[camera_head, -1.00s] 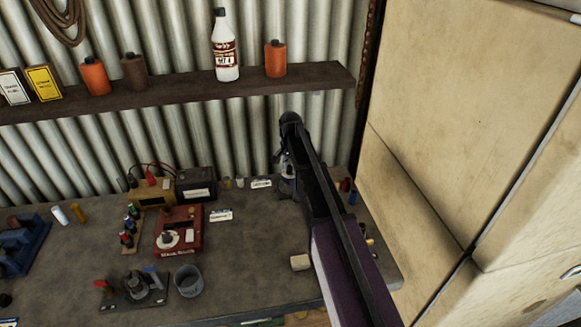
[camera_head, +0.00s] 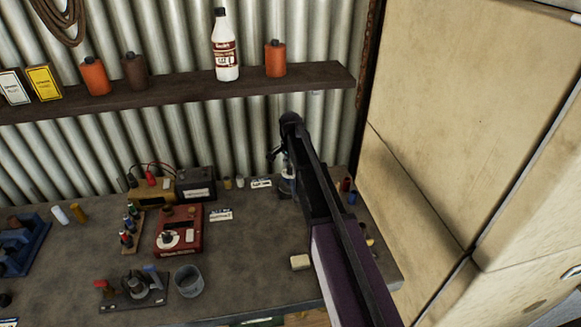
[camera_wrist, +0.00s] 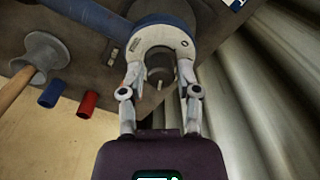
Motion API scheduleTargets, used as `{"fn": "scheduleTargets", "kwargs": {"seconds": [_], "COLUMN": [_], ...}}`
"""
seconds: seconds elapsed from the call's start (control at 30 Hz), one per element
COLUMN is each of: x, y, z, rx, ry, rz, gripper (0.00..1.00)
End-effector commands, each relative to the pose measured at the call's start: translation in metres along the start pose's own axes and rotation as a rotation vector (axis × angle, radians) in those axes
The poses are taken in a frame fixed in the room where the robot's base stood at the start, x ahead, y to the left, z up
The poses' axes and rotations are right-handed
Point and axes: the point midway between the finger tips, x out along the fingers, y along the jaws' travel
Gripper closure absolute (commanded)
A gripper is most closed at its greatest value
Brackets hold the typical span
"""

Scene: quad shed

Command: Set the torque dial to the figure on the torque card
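A red box (camera_head: 180,231) with a round white dial (camera_head: 169,240) stands on the bench, left of my arm. I take this for the torque dial; its figures are too small to read. A small white card (camera_head: 220,214) lies right of the box, and another (camera_head: 261,183) lies near the wall. I cannot tell which is the torque card. My gripper (camera_wrist: 160,62) is over the bench's right part, well away from the red box. In the wrist view its fingers are spread, with a pale, blue-edged round shape beyond them. Contact there is unclear. The arm partly hides the gripper in the head view.
A grey cup (camera_head: 188,281) and a dark fixture (camera_head: 135,288) stand in front of the red box. A yellow unit (camera_head: 152,191) and a black box (camera_head: 196,184) stand behind it. A shelf (camera_head: 200,88) overhangs the back. A tall cabinet (camera_head: 455,120) stands right.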

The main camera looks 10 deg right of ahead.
Motion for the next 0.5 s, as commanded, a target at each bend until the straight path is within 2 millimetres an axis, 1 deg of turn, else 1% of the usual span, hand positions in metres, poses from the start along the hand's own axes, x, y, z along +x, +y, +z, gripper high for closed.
{"fn": "scheduleTargets", "kwargs": {"seconds": [0.5], "x": [-0.0001], "y": [-0.0003], "z": [-0.0006], "rx": [-0.007], "ry": [0.001], "rz": [-0.001], "gripper": [0.32]}}
